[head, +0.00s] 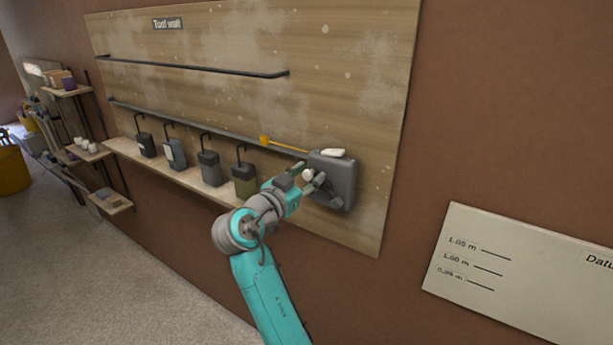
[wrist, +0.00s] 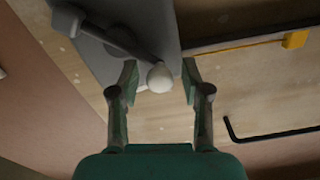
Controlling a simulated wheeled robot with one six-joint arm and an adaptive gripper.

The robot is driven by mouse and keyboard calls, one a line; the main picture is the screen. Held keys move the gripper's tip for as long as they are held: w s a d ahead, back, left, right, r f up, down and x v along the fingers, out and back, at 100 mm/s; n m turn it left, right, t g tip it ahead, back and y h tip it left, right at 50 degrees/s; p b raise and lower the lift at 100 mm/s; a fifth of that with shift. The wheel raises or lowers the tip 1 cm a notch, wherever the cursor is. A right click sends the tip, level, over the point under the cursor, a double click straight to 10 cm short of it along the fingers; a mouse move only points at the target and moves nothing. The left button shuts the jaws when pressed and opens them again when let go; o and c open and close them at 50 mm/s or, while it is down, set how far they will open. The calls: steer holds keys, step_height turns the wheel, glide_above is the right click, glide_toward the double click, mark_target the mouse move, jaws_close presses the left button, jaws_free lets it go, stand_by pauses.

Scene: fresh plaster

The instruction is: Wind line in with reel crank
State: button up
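A grey reel box (head: 338,183) is mounted at the right end of the wooden tool wall. Its crank arm (wrist: 112,40) runs from a hub to a pale round knob (wrist: 160,77); the knob also shows in the head view (head: 308,174). A yellow line (head: 287,146) stretches left from the reel to a yellow end piece (head: 264,140). The line also shows in the wrist view (wrist: 250,44). My gripper (wrist: 160,80) is open, with the knob between its fingertips and a visible gap on each side. In the head view my gripper (head: 300,176) reaches the reel from the left.
Several hooked containers (head: 208,165) stand on a ledge left of the reel. Dark rails (head: 190,66) cross the wooden board (head: 350,60). A pale sign (head: 520,270) with height marks hangs lower right. Side shelves (head: 85,150) and a yellow bucket (head: 12,170) are far left.

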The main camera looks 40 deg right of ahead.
mark_target(321, 198)
jaws_close()
steer(key=shift+w+f+n, duration=0.1)
steer(key=shift+n, duration=0.2)
steer(key=n, duration=0.1)
steer(key=f+n, duration=0.1)
steer(key=shift+w+a+n, duration=0.15)
steer(key=shift+w+n, duration=0.15)
steer(key=f+n, duration=0.2)
steer(key=n, duration=0.3)
steer(key=f+n, duration=0.1)
steer(key=n, duration=0.3)
steer(key=f+n, duration=0.2)
steer(key=n, duration=0.3)
steer(key=shift+s+f+n, duration=0.3)
steer(key=shift+s, duration=0.05)
steer(key=shift+s+d+f+n, duration=0.2)
steer(key=shift+s+n, duration=0.1)
steer(key=shift+n, duration=0.55)
steer(key=shift+s+d+f+n, duration=0.15)
steer(key=shift+s+n, duration=0.1)
steer(key=shift+n, duration=0.55)
steer(key=shift+s+d+f+n, duration=0.1)
steer(key=shift+s+f+n, duration=0.15)
steer(key=shift+n, duration=0.6)
steer(key=shift+s, duration=0.1)
